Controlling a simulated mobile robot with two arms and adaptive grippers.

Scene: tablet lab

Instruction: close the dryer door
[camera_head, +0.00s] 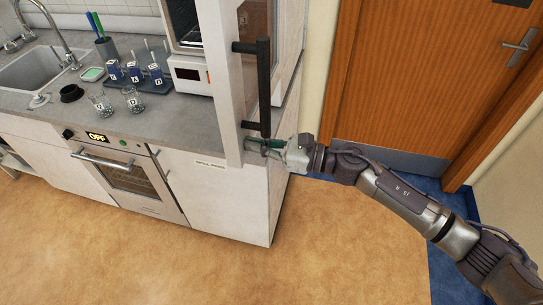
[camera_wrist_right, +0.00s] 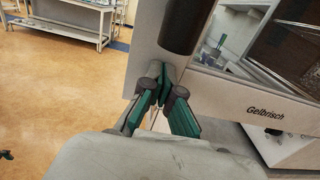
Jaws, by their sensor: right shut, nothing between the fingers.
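In the wrist view the door frame (camera_wrist_right: 235,88) is lettered "Gelbrisch", and the handle's lower end (camera_wrist_right: 186,22) is at the top. My right gripper (camera_head: 254,145) is shut and empty, at the door's lower edge just below the handle. In the wrist view its green-padded fingertips (camera_wrist_right: 165,87) meet in front of the frame; contact is unclear.
The counter (camera_head: 190,125) left of the door holds glass beakers (camera_head: 131,98), a rack (camera_head: 152,84) with blue labelled cups, and a sink (camera_head: 30,68). An oven (camera_head: 125,172) reading "OFF" sits below. A wooden door (camera_head: 430,80) is at right. The floor (camera_head: 120,255) in front is clear.

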